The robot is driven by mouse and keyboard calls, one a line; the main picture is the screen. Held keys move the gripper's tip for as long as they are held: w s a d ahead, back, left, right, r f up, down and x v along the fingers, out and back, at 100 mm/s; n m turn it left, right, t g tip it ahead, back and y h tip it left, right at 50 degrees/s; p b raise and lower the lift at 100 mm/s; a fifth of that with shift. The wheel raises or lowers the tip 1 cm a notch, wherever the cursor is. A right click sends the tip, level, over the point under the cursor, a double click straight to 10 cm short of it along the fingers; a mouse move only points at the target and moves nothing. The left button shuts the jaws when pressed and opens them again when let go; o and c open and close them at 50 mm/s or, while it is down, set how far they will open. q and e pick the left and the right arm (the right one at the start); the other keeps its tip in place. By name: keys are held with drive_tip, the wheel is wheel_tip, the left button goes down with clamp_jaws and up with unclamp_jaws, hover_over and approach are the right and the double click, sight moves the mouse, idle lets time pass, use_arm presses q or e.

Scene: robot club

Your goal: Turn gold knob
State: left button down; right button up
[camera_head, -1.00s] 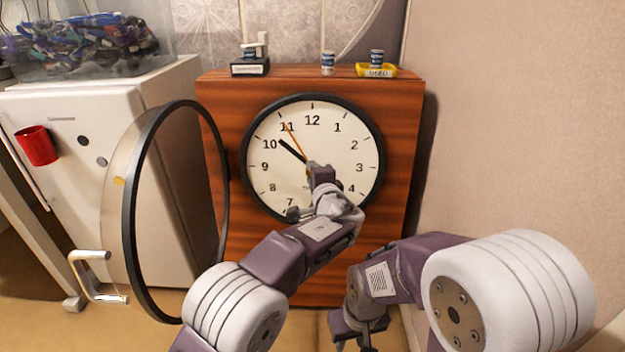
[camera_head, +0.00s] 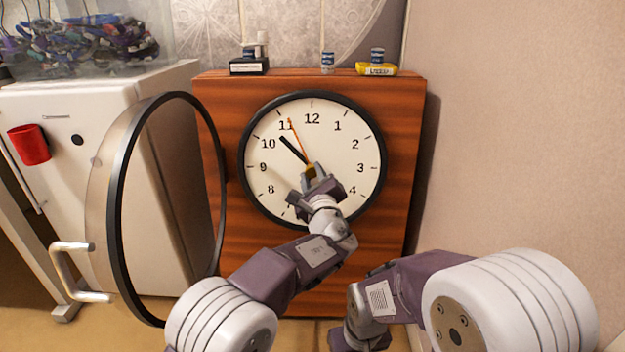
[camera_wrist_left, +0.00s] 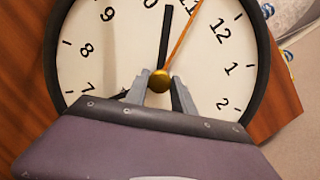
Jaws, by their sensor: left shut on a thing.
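The gold knob (camera_head: 309,169) sits at the centre of the white clock face (camera_head: 275,178), where the hands meet. It shows clearly as a round gold cap in the left wrist view (camera_wrist_left: 159,81). My left gripper (camera_head: 315,172) is shut on the gold knob, one grey finger on each side. The black hand (camera_head: 293,150) points between 10 and 11, and the thin orange hand (camera_head: 297,137) points near 11. My left wrist hides part of the lower dial. My right gripper (camera_head: 359,338) is low in the head view, cut off by the bottom edge; its fingertips are hidden.
The clock's round glass door (camera_head: 119,210) stands open at the left, with a metal handle (camera_head: 70,270). Small tins and a yellow tray (camera_head: 376,70) sit on the wooden case (camera_head: 405,120). A white cabinet with a red cup (camera_head: 30,145) is further left. A bare wall is at right.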

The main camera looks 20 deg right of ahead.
use_arm(q)
drive_tip(key=shift+f+m+h+b, duration=0.2)
drive_tip(key=shift+m+h+b, duration=0.15)
drive_tip(key=shift+m, duration=1.15)
drive_tip(key=c, duration=1.1)
unclamp_jaws()
drive_tip(key=shift+r, duration=0.1)
drive_tip(key=shift+o, duration=0.2)
